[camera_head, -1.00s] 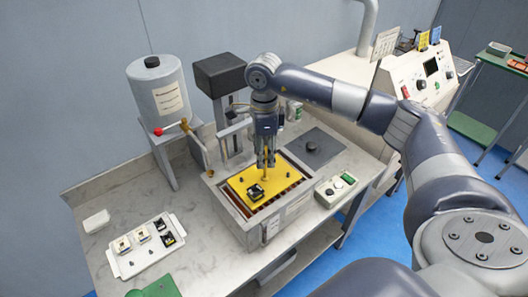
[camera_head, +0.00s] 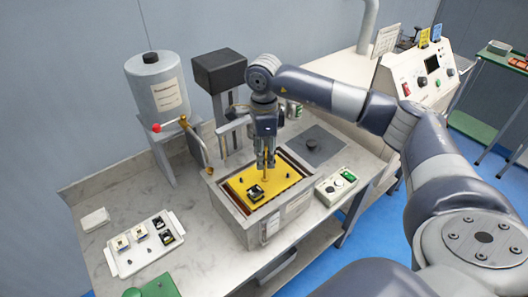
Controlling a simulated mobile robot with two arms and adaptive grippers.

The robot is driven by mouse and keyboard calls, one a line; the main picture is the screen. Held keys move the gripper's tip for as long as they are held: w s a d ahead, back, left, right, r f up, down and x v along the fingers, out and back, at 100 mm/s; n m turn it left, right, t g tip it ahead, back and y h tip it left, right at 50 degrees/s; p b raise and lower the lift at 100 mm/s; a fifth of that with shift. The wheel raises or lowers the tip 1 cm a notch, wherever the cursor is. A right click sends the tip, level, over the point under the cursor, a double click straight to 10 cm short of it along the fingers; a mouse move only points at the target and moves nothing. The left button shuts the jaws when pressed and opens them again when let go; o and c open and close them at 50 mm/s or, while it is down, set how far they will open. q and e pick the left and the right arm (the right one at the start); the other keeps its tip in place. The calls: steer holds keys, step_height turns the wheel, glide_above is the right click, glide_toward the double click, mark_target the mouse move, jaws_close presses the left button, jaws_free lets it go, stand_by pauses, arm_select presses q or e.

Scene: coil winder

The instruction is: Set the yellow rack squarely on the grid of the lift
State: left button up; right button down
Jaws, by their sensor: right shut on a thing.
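The yellow rack (camera_head: 243,184) is a flat plate with a black part on it and a short upright post. It lies within the opening of the grey box-shaped tank (camera_head: 233,213), a little below the rim. My right gripper (camera_head: 264,173) points straight down and is shut on the rack's post. Dark gaps show between the rack's edges and the tank walls. The grid of the lift is hidden beneath the rack, so I cannot tell whether the rack touches it. My left gripper is not in view.
A white tray (camera_head: 152,259) with small parts stands at the left. A grey canister (camera_head: 158,90) on a stand is behind it, with a red-knobbed pipe (camera_head: 187,128) near the tank. A control box (camera_head: 335,188) is to the right. Bare marble lies between tray and tank.

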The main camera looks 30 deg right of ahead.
steer(key=c, duration=0.9)
jaws_free()
step_height(320, 180, up, 12)
steer(key=shift+s+f, duration=0.1)
steer(key=shift+f, duration=0.05)
